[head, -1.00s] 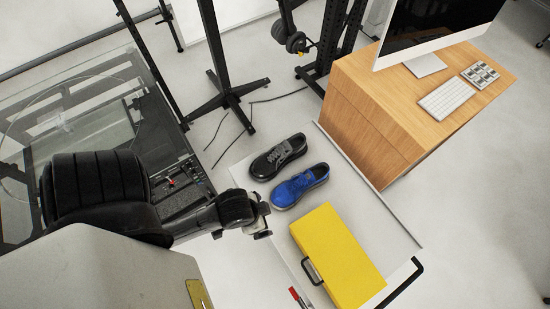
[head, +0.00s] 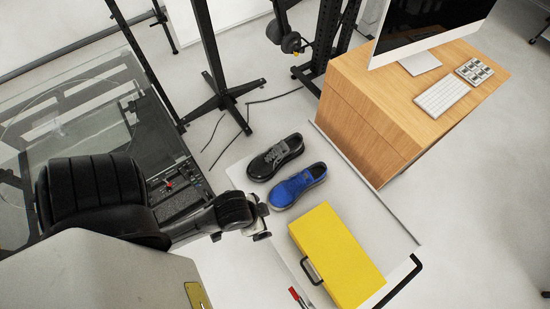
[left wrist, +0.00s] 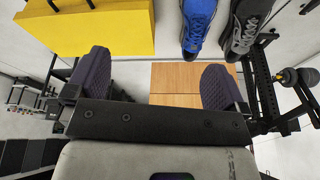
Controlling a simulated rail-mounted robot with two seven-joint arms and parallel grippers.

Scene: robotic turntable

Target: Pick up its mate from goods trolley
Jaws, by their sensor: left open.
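A black shoe with grey laces (head: 275,157) and a blue shoe (head: 298,186) lie side by side on the white goods trolley (head: 385,212). In the left wrist view the blue shoe (left wrist: 197,24) and the black shoe (left wrist: 246,28) show at the top, beyond the fingers. My left gripper (head: 262,222) is at the trolley's left edge, short of the blue shoe and apart from both shoes. In the left wrist view my left gripper (left wrist: 158,82) has its two dark padded fingers wide apart with nothing between them. My right gripper is not in view.
A yellow case (head: 335,256) with a dark handle lies on the trolley in front of the shoes. A red-tipped tool (head: 295,294) is by the trolley's near edge. A wooden desk (head: 385,115) with monitor and keyboard stands behind right. A glass-topped turntable (head: 75,130) is at left.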

